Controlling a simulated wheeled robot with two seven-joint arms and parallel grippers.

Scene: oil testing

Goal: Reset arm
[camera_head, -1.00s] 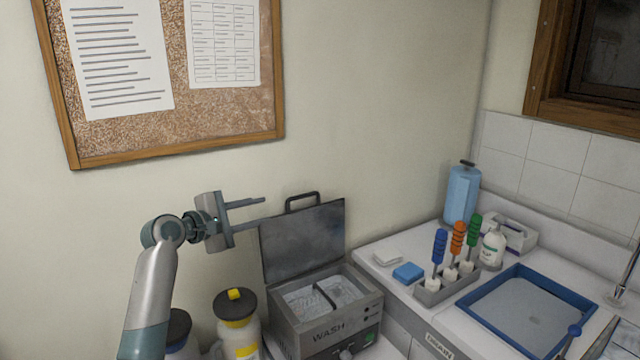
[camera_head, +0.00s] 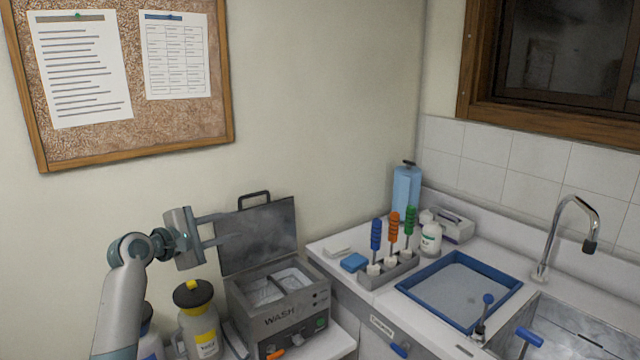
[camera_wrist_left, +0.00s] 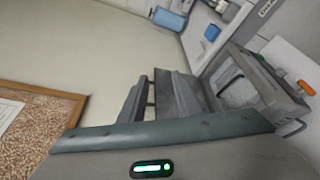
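My left arm comes in from the lower left in the head view. Its gripper (camera_head: 213,231) is open and empty, its two fingers apart and pointing right. It is in front of the wall, beside the raised lid (camera_head: 257,238) of the grey wash unit (camera_head: 281,313). In the left wrist view the two fingers (camera_wrist_left: 150,95) show apart, with nothing between them, and the wash unit (camera_wrist_left: 262,95) is to their right. My right gripper and arm are in neither view.
Two bottles, one with a yellow label (camera_head: 205,338), stand below my left arm. On the counter are a rack of colored-handled tools (camera_head: 390,268), a blue sponge (camera_head: 354,262), a blue tray (camera_head: 508,284) and a sink faucet (camera_head: 572,222). The wall space above the wash unit is clear.

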